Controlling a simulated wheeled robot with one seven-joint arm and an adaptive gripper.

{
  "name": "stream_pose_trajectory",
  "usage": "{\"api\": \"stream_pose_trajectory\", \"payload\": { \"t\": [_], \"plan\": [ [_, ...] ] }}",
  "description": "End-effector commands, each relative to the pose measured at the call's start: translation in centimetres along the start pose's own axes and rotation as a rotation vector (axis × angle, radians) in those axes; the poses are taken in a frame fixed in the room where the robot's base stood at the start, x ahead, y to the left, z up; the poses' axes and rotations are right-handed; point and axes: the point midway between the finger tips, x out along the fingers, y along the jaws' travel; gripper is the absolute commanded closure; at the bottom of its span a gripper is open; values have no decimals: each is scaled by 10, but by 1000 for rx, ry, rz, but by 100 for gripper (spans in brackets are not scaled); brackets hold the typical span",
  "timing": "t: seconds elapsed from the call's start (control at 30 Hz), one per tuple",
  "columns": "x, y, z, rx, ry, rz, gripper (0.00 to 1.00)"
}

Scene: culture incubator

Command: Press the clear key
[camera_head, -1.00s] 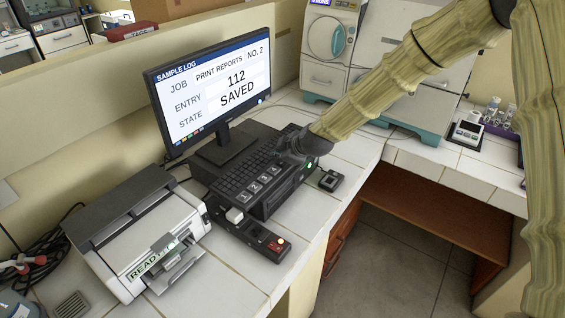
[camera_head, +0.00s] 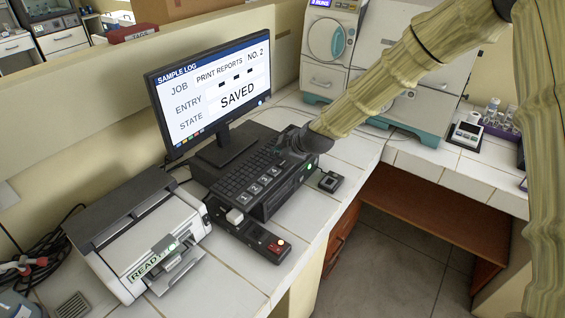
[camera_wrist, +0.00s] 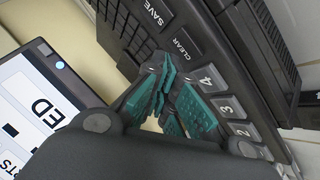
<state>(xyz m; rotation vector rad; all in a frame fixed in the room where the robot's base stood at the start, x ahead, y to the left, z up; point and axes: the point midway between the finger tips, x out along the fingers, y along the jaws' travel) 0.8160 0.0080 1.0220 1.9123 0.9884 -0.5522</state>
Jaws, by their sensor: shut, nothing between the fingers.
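The clear key (camera_wrist: 187,49) is a dark key lettered CLEAR on the keyboard (camera_head: 240,180), between the save key (camera_wrist: 157,14) and the 4 key (camera_wrist: 208,80) in the wrist view. My gripper (camera_wrist: 172,72) is shut and empty, its teal fingertips right beside the clear key's lower left edge. I cannot tell whether they touch it. In the head view my gripper (camera_head: 283,143) is over the far right end of the keyboard, and the clear key cannot be made out there. The monitor (camera_head: 210,92) shows three dashes at ENTRY and SAVED at STATE.
A printer (camera_head: 140,240) marked READY stands left of the keyboard. A small box with a red button (camera_head: 277,246) lies in front of it. A small black device (camera_head: 331,181) sits to the right.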

Motion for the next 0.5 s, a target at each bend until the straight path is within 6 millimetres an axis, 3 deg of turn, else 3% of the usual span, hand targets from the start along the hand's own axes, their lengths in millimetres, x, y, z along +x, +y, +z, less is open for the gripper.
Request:
{"api": "stream_pose_trajectory", "payload": {
  "t": [0.5],
  "plan": [
    [-9, 7, -7, -2, 1, 1, 100]
  ]
}}
